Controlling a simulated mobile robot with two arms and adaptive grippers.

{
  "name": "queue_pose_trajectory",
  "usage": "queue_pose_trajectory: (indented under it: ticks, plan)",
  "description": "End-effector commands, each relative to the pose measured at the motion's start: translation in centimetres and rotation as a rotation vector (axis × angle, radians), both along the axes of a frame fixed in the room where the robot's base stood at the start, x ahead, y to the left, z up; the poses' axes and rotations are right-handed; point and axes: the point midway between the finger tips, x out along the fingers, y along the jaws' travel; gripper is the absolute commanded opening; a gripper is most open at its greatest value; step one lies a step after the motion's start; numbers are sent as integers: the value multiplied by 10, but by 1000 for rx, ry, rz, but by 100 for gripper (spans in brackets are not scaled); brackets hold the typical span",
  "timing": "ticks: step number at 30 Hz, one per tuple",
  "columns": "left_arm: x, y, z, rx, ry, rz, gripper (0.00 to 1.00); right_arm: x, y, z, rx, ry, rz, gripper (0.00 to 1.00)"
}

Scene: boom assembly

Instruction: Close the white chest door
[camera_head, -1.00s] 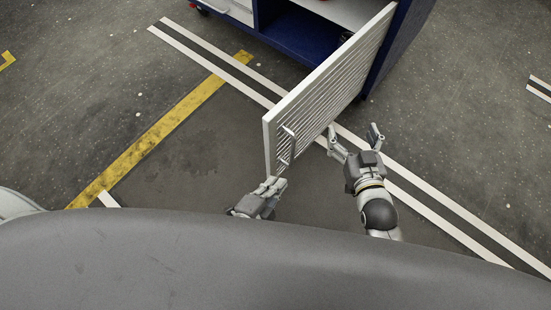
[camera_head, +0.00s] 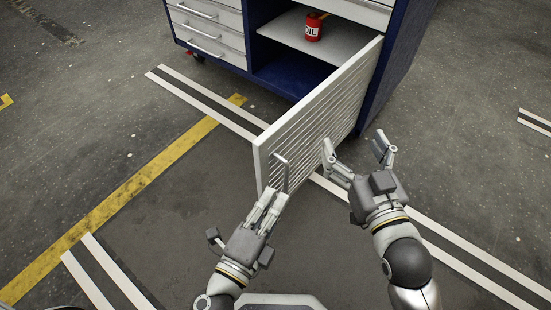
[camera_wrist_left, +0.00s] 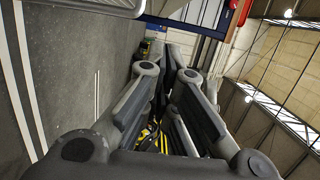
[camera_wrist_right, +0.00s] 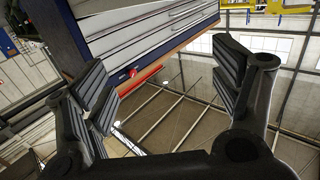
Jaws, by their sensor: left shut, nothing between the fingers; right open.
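The white chest door (camera_head: 318,112) stands wide open, swung out from the blue chest (camera_head: 398,70) toward me. Its handle (camera_head: 281,172) is near the free lower left edge. My left gripper (camera_head: 270,203) is shut and empty, with its fingertips close to the door's free edge just below the handle; I cannot tell whether it touches. It also shows shut in the left wrist view (camera_wrist_left: 172,75). My right gripper (camera_head: 354,143) is open, to the right of the door, with its left finger close to the door's face. It also shows open in the right wrist view (camera_wrist_right: 165,85).
Inside the chest, a red oil can (camera_head: 313,27) stands on a white shelf (camera_head: 285,36). Grey drawers (camera_head: 208,30) are to the left of the opening. The floor left of the door, with a yellow stripe (camera_head: 120,200), is clear.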

Motion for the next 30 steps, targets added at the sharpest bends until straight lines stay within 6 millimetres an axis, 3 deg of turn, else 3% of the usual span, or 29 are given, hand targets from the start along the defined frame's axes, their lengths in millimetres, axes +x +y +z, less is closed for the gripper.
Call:
queue_pose_trajectory:
  ticks: [14, 30]
  plan:
    - [30, -14, 2, -1, 0, 1, 0, -27, -18, -73, -101, 413, -26, 83]
    - [76, -35, 2, 0, 0, 1, 0, -98, -46, -135, -204, 871, -58, 83]
